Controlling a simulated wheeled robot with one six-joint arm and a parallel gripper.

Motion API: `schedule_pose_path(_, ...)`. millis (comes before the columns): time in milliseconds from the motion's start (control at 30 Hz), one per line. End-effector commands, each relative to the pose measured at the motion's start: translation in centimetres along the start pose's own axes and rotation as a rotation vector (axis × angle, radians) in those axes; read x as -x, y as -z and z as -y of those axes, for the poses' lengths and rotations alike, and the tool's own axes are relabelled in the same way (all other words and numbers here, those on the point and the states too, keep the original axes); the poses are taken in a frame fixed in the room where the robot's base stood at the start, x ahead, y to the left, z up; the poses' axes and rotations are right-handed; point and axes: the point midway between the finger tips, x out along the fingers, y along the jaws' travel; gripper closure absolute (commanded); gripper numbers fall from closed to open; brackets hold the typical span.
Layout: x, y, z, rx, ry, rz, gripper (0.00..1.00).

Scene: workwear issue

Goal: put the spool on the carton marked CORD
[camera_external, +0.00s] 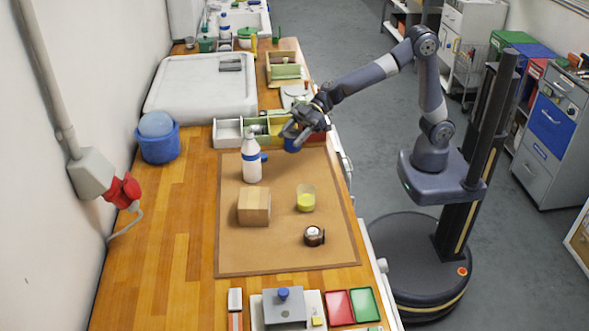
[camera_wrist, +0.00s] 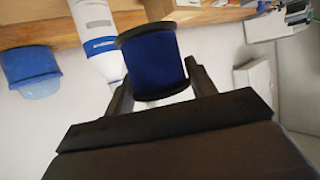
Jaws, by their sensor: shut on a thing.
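A blue spool with dark end flanges (camera_wrist: 152,66) is between the fingers of my gripper (camera_external: 291,134). My gripper is shut on it. In the external view the spool (camera_external: 291,146) shows partly under my gripper, above the far right part of the brown mat. A small cardboard carton (camera_external: 254,207) sits on the mat, nearer the camera and to the left of the spool. No marking on it is legible.
A white bottle with a blue band (camera_external: 251,160) stands on the mat between carton and dividers. A yellow-filled cup (camera_external: 305,199) and a dark round jar (camera_external: 314,236) stand right of the carton. A divided tray (camera_external: 229,133) lies behind. The mat's near left part (camera_external: 245,255) is clear.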

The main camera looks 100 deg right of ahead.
Motion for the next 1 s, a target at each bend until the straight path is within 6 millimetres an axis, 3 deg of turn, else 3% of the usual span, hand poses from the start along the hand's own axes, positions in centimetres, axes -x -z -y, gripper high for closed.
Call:
schedule_pose_path(33, -1.3, 2.1, 0.2, 0.008, 0.016, 0.001, 0.71)
schedule_pose_path(200, -6.2, 6.3, 1.2, 0.024, 0.055, 0.003, 0.71)
schedule_pose_path(400, -10.7, 9.7, 2.8, 0.037, 0.084, -0.001, 0.71)
schedule_pose_path(533, -12.3, 10.9, 3.6, 0.042, 0.094, -0.005, 0.71)
schedule_pose_path(667, -13.3, 10.8, 4.0, 0.043, 0.098, -0.004, 0.71)
schedule_pose_path(1000, -15.4, 5.9, 4.0, 0.043, 0.099, -0.004, 0.71)
